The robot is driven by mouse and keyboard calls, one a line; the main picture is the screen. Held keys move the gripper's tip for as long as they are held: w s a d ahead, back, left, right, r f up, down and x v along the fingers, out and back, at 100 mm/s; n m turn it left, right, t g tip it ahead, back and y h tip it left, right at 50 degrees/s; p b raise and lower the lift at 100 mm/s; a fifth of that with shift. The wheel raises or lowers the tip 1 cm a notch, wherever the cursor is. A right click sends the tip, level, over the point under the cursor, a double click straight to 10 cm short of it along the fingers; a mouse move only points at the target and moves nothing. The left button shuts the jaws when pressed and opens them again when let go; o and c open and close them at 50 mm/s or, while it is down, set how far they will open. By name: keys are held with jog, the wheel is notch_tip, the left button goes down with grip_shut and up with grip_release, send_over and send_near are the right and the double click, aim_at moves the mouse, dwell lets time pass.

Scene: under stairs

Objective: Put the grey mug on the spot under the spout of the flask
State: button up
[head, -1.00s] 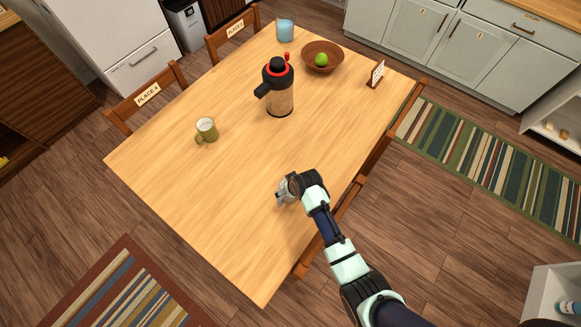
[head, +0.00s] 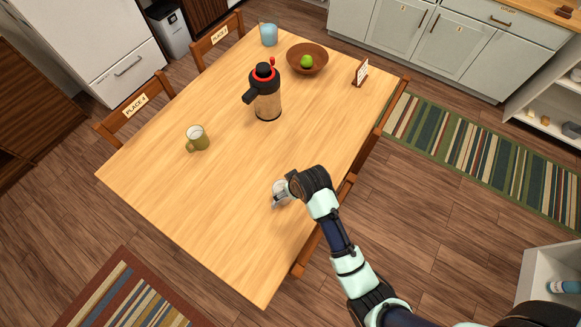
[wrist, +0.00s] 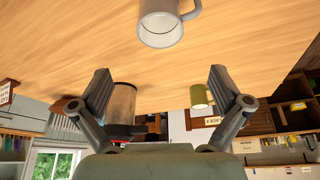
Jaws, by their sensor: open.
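The grey mug (head: 280,188) stands on the near right part of the table, partly hidden by my gripper (head: 284,196) in the head view. In the wrist view, which is upside down, the grey mug (wrist: 161,28) shows close up with its rim and its handle on the right. My gripper (wrist: 160,88) is open, with nothing between its fingers. The flask (head: 267,106) is black and tan with a red ring, and its spout points left over bare table. It also shows behind a finger in the wrist view (wrist: 122,100).
An olive mug (head: 198,138) stands left of the flask. A brown bowl (head: 307,58) with a green fruit, a blue cup (head: 268,35) and a small sign (head: 360,72) are at the far side. The table (head: 215,205) is clear between the grey mug and the flask.

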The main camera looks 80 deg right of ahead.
dwell(0.4)
jog(key=w+a+r+n+t, duration=0.4)
jog(key=w+a+r, duration=0.75)
jog(key=w, duration=0.25)
jog(key=w+a+r+n+t+y, duration=0.1)
jog(key=w+a+r+n+t, duration=0.1)
jog(key=a+r, duration=0.6)
jog(key=w+a+r+n+t+y, duration=0.2)
jog(key=a+r, duration=0.7)
jog(key=a, duration=0.5)
jog(key=shift+w+n+t, duration=0.3)
jog(key=shift+n+t, duration=0.3)
jog(key=shift+t, duration=0.2)
jog(key=shift+r, duration=0.1)
jog(key=shift+c, duration=0.8)
jog(key=c, duration=1)
